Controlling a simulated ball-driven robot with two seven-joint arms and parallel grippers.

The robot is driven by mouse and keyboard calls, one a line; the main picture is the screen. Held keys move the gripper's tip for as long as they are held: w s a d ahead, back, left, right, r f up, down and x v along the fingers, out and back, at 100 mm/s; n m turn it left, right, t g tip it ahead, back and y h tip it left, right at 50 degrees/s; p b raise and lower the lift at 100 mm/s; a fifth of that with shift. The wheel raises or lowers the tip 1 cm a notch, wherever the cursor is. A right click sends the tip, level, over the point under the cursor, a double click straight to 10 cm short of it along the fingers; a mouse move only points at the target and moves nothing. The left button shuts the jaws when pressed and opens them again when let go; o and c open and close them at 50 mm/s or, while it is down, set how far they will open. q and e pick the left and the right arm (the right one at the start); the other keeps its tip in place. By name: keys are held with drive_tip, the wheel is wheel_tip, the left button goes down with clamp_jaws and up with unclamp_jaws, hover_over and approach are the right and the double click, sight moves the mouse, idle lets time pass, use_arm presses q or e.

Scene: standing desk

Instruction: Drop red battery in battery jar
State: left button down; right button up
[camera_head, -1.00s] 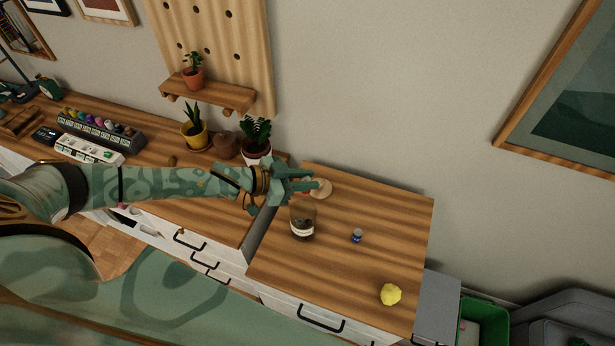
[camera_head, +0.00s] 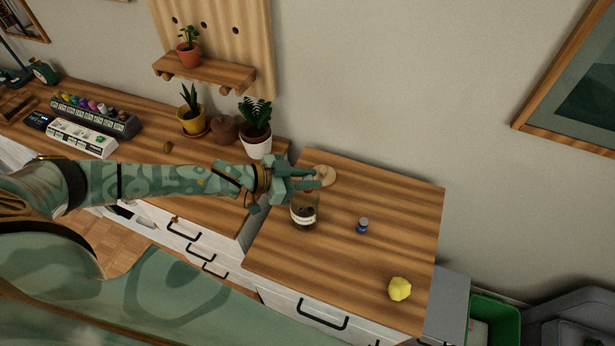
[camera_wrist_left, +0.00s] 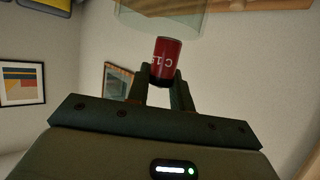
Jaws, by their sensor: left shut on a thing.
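The red battery (camera_wrist_left: 166,58) is between the fingers of my left gripper (camera_wrist_left: 160,88) in the left wrist view, and the fingers are shut on it. In the head view my left gripper (camera_head: 310,178) is over the glass battery jar (camera_head: 304,216), near its top. The jar is upright with a white label, and my fingers hide part of its opening. Clear glass, likely the jar (camera_wrist_left: 160,22), shows just beyond the battery in the left wrist view. I cannot tell whether the battery is inside the opening. My right gripper is not in view.
A round tan lid (camera_head: 325,175) lies behind the jar. A small blue battery or bottle (camera_head: 362,226) stands to its right, and a yellow lump (camera_head: 400,289) lies near the front right. The wooden desktop (camera_head: 400,200) is otherwise clear. Potted plants (camera_head: 256,145) stand on the left desk.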

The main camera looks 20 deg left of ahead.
use_arm(q)
drive_tip(key=c, duration=1.1)
unclamp_jaws()
drive_tip(key=shift+c, duration=0.2)
drive_tip(key=shift+s+a, duration=0.1)
drive_tip(key=p+v, duration=0.1)
drive_tip(key=v, duration=1.5)
drive_tip(key=shift+a, duration=0.1)
